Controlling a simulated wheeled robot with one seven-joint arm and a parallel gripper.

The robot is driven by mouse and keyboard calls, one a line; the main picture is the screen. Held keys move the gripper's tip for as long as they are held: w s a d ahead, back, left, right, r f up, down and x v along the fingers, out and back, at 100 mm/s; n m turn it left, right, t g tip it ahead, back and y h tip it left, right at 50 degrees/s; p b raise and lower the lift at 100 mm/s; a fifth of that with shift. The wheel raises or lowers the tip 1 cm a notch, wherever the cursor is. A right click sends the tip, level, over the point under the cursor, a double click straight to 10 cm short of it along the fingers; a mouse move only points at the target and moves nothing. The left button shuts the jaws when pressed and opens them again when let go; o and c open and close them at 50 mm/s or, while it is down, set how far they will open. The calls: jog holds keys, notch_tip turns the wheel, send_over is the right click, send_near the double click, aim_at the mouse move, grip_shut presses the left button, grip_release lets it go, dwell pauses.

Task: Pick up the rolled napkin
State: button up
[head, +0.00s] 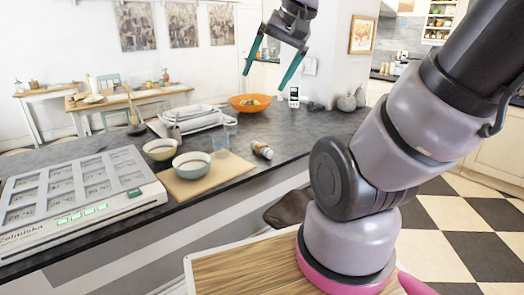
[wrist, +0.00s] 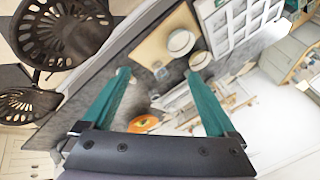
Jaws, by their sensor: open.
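A small rolled item (head: 262,150), pale with a brownish band and apparently the rolled napkin, lies on the dark counter (head: 290,140) to the right of a tan board. My gripper (head: 265,80) is open and empty, high above the far part of the counter, well apart from the roll. In the wrist view my gripper (wrist: 158,74) shows two teal fingers spread wide with nothing between them. The counter lies beyond the fingers there, and I cannot clearly make out the roll in that view.
Two bowls (head: 192,165) stand on or by the tan board (head: 218,178), with clear glasses (head: 222,137) behind. An orange bowl (head: 249,102), white trays (head: 190,121) and a small upright device (head: 294,97) are farther back. A large panelled machine (head: 75,190) fills the left. Dark metal stools (wrist: 62,35) show in the wrist view.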

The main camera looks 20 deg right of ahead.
jog(key=w+a+f+m+y, duration=0.2)
jog(key=w+f+m+y, duration=0.85)
jog(key=w+f, duration=0.6)
jog(key=m+t+h, duration=0.9)
jog(key=m+t, duration=0.3)
jog(key=m, duration=0.6)
send_near(262, 144)
jog(key=x, duration=0.3)
jog(key=shift+w+r, duration=0.1)
jog(key=shift+w, duration=0.3)
jog(key=shift+x, duration=3.05)
jog(key=shift+a, duration=0.15)
jog(key=c, duration=1.4)
jog(key=shift+c, duration=0.2)
